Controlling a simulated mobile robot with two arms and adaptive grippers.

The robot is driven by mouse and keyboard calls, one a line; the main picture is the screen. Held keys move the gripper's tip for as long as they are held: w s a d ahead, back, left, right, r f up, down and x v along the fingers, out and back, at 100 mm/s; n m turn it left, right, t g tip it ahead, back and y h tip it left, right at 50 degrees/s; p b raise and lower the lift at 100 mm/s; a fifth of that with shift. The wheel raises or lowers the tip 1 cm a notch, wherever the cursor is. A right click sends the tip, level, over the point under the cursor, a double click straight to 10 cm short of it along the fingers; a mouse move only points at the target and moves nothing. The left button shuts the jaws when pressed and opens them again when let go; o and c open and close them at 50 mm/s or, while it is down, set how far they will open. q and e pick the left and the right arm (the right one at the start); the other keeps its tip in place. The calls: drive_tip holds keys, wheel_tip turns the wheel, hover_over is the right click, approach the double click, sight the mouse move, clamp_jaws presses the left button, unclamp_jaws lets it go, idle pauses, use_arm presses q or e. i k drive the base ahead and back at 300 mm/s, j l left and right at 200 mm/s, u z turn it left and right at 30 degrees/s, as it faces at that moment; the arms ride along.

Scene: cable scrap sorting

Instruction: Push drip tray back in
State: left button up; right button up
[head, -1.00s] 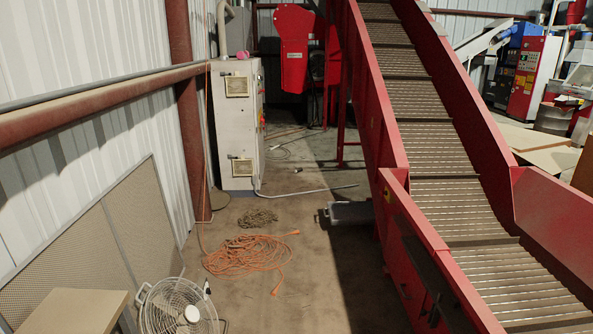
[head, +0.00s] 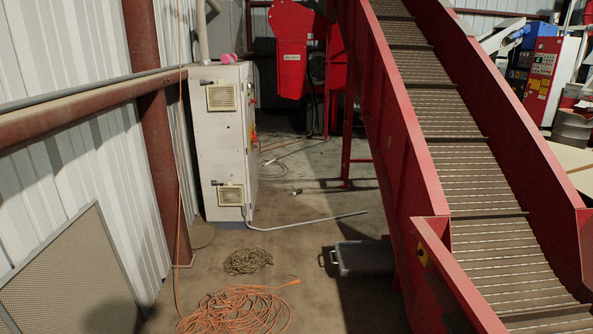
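The drip tray (head: 363,258) is a shallow grey metal tray on the floor at the left side of the red conveyor (head: 398,165). Neither of my grippers shows in the head view.
A coiled orange cable (head: 235,311) lies on the floor in front, and a brownish coil (head: 247,261) lies behind it. A white cabinet (head: 223,150) stands by the left wall. A pale hose (head: 305,222) lies on the floor.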

sight(361, 257)
drive_tip(key=i+z, duration=0.2)
drive_tip(key=i, duration=0.35)
drive_tip(key=i+j+z, duration=0.15)
drive_tip(key=i, duration=0.4)
drive_tip(key=i+j+z, duration=0.2)
drive_tip(key=i, duration=0.3)
drive_tip(key=i+j+z, duration=0.2)
drive_tip(key=i+j, duration=0.15)
drive_tip(key=i, duration=0.2)
